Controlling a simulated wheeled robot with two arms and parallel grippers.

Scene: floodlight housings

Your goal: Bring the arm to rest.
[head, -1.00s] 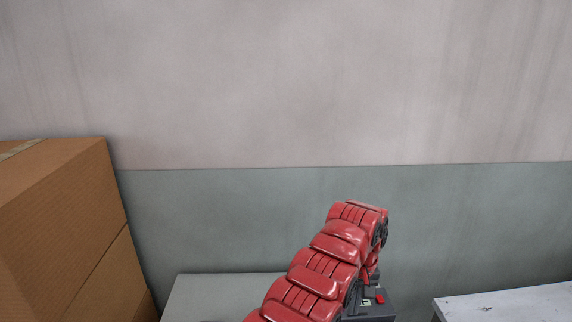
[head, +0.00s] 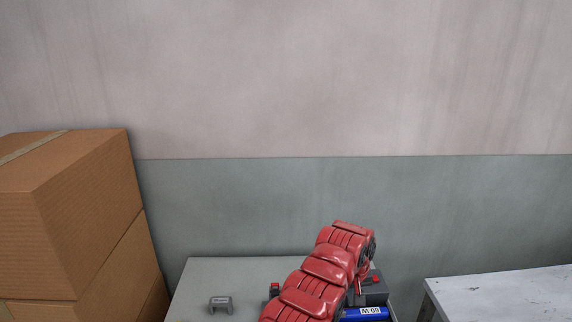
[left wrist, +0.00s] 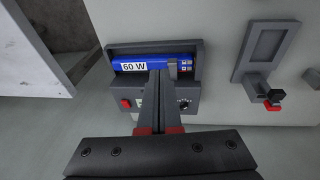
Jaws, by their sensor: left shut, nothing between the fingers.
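My left gripper (left wrist: 158,78) shows in the left wrist view with its two dark fingers shut together and nothing between them. It is in front of a grey floodlight housing (left wrist: 120,101) that holds a blue part marked 60 W (left wrist: 130,65). The housing has a red switch and a black knob; the fingers hide part of its middle. I cannot tell the gap between fingers and housing. In the head view my red left arm covers the gripper and part of the housing (head: 375,296); the blue part (head: 364,314) shows at the bottom edge. My right gripper is not in view.
The housing stands on a grey bench (head: 235,272), with a small grey bracket (head: 220,304) at left. Cardboard boxes (head: 85,215) are stacked at far left. A pale table (head: 500,295) is at right. The left wrist view shows a grey frame (left wrist: 268,50) with a red-tipped lever.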

